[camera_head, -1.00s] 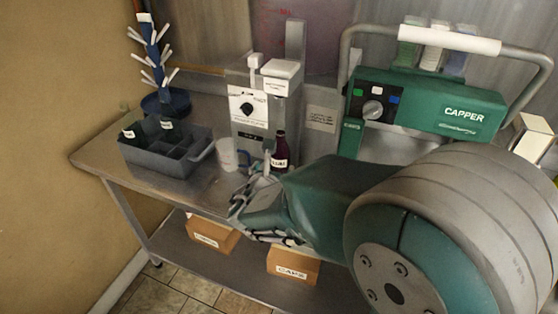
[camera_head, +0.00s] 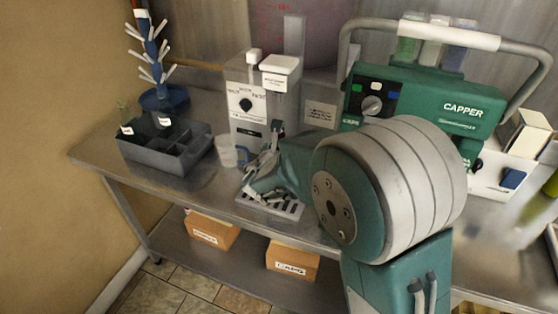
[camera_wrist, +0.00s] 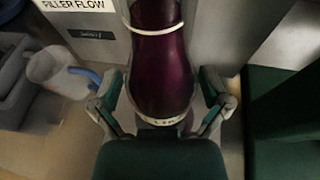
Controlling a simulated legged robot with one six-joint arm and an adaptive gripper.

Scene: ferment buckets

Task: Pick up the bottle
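The bottle (camera_wrist: 160,65) is dark purple with a pale ring around it and a pale label low down, partly hidden. In the wrist view it stands between the two fingers of my gripper (camera_wrist: 160,92). The fingers are spread, with a small gap showing on each side of the bottle. In the head view my gripper (camera_head: 260,176) is at the front of the filler machine (camera_head: 250,105), low over the table. There the bottle is hidden, or nearly so, behind my gripper and arm.
A white jug with a blue handle (camera_head: 226,150) stands just left of my gripper. A grey divided crate (camera_head: 165,158) and a blue drying tree (camera_head: 155,60) are farther left. The green capper (camera_head: 425,105) stands to the right. Boxes (camera_head: 292,262) sit on the lower shelf.

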